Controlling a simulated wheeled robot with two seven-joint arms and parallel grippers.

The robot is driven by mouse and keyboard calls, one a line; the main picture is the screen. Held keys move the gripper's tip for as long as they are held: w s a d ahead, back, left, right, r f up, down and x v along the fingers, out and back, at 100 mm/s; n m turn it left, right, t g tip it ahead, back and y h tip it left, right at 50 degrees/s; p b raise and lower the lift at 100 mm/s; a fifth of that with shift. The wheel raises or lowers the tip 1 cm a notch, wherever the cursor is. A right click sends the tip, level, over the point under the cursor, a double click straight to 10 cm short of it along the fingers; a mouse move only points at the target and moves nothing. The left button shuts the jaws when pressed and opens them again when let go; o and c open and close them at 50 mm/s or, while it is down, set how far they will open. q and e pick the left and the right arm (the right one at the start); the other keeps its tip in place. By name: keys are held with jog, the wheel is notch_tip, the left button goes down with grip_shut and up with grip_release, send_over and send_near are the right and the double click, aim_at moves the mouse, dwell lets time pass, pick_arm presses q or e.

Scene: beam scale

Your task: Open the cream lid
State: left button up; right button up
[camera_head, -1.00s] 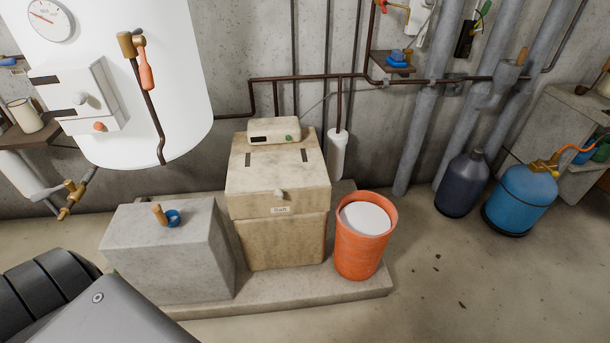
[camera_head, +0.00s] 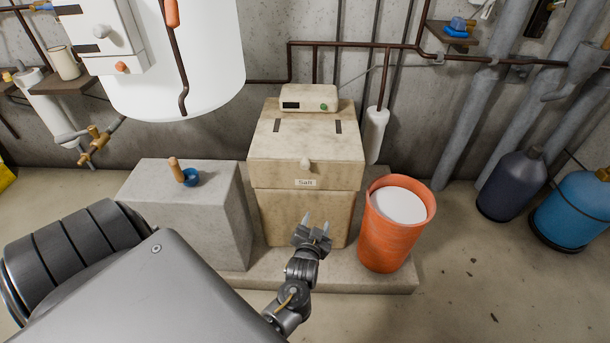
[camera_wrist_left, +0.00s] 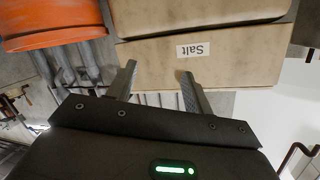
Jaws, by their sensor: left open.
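My left gripper (camera_head: 316,224) is open and empty in front of the box's lower front, below the knob. In the left wrist view the open fingers (camera_wrist_left: 157,75) point toward the box front (camera_wrist_left: 215,60), and the "Salt" label appears upside down. The knob does not show in the wrist view. My right gripper is not in view.
An orange bucket (camera_head: 375,245) with white contents stands right of the box. A control unit (camera_head: 310,98) sits at the back of the lid. A white tank (camera_head: 200,70) hangs at upper left.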

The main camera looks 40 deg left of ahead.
aim_at(305, 168)
pick_arm(q)
jog(key=a+r+n+y+b, duration=0.1)
jog(key=a+r+n+y, duration=0.3)
jog(key=r, duration=0.6)
jog(key=shift+m+t, duration=0.3)
jog(key=shift+m, duration=0.4)
jog(key=x, duration=0.6)
jog(key=b+x, duration=0.1)
jog(key=x, duration=0.3)
jog(key=shift+s+a+f, duration=0.1)
jog(key=shift+s+a, duration=0.2)
jog(key=shift+w+a, duration=0.35)
jog(key=shift+w, duration=0.1)
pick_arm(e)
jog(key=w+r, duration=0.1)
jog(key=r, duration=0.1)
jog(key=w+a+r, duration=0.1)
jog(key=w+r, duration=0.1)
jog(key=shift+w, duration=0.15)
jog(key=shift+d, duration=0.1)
pick_arm(q)
grip_shut()
